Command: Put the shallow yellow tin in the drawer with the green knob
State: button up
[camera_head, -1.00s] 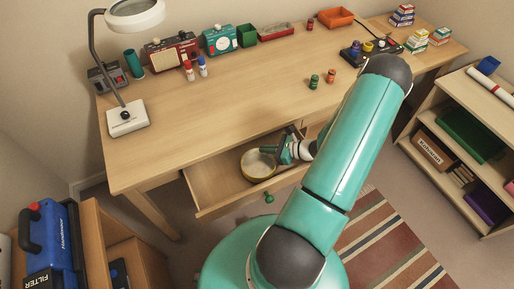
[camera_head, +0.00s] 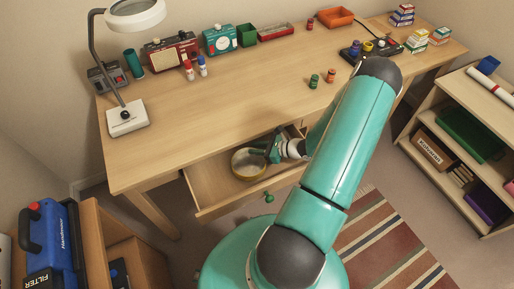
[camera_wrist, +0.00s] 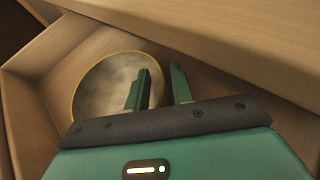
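The shallow yellow tin (camera_head: 247,165) is inside the pulled-out drawer (camera_head: 209,189) under the desk. The drawer has a green knob (camera_head: 268,198) on its front. My gripper (camera_head: 268,153) is low in the drawer, at the right side of the tin. In the wrist view the round open tin (camera_wrist: 98,88) shows its pale grey inside and yellow rim. My fingers (camera_wrist: 162,85) are apart there, with the tin's right rim between them. I see a gap beside the rim. The finger tips' depth against the tin is hard to tell.
The desk top (camera_head: 230,115) lies above the drawer, its front edge close to my arm. A lamp (camera_head: 127,118), a radio (camera_head: 172,52) and small bottles stand on it. A shelf unit (camera_head: 440,180) is at right, a blue case (camera_head: 52,240) at lower left.

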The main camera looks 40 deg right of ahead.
jog(key=shift+r, duration=0.15)
jog(key=v, duration=1.2)
jog(key=w+a+r+n+g, duration=0.3)
jog(key=a+r+n+g, duration=0.2)
jog(key=a+r+n, duration=0.4)
jog(key=w+a+r+n+g, duration=0.4)
jog(key=a+r+n, duration=0.35)
jog(key=r, duration=0.35)
jog(key=s+a+r+n+t+h, duration=0.1)
jog(key=s+a+r+n+h, duration=0.2)
jog(key=a+r+n, duration=0.4)
jog(key=s+a+r+n+t+h, duration=0.1)
jog(key=s+a+r+n+h, duration=0.2)
jog(key=r, duration=0.7)
jog(key=s+a+n, duration=0.2)
jog(key=a+n, duration=0.2)
jog(key=a, duration=0.1)
jog(key=shift+a+r+t, duration=0.25)
jog(key=shift+a+t, duration=0.15)
